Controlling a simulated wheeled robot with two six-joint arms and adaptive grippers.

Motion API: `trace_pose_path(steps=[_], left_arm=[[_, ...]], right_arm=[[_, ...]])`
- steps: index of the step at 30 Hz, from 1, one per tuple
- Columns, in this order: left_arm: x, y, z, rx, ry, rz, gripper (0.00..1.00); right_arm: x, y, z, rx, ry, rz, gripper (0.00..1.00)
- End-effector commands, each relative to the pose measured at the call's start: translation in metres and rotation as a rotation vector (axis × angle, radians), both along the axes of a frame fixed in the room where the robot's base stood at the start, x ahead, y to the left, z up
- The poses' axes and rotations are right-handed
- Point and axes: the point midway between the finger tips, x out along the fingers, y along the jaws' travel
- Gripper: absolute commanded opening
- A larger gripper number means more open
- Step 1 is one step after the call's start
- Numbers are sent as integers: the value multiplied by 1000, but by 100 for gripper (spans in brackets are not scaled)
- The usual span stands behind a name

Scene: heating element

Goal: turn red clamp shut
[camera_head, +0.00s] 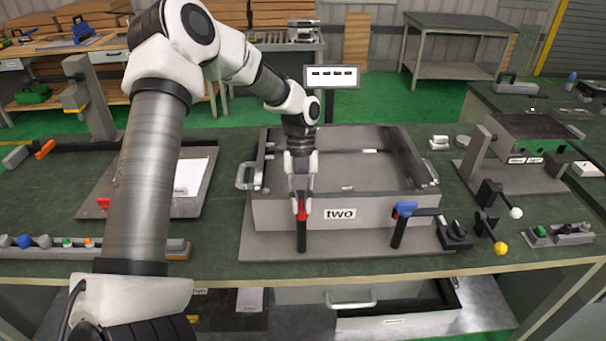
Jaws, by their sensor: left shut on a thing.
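The red clamp (302,213) stands upright on a black post at the front left of the grey box labelled "two" (375,212). My left gripper (302,205) points down over it, with its fingertips shut on the red clamp's top. The fingers hide part of the clamp, and I cannot tell how far it is turned. A blue clamp (405,209) on a similar black post stands to the right of the label, with a dark bar reaching right from it. My right gripper is not in view.
The open box has a metal handle (249,176) on its left side. Black levers with a white ball (516,213) and a yellow ball (500,248) stand to the right.

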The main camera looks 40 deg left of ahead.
Motion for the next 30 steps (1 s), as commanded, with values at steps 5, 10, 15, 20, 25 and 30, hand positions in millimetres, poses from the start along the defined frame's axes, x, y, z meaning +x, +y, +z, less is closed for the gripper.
trace_pose_path(steps=[5, 10, 15, 20, 25, 30], left_arm=[[-2, -1, -3, -3, 8, -2, 40], [-1, -1, -1, -2, 4, -2, 40], [3, 3, 10, -1, 1, 0, 40], [14, 13, 44, 1, -1, 0, 40], [25, 24, 83, -1, 1, 0, 40], [31, 30, 105, -1, 5, -2, 40]], right_arm=[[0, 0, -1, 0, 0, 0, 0], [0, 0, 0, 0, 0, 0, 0], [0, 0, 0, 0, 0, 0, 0], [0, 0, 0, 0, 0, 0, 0], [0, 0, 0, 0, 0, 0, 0], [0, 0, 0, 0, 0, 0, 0]])
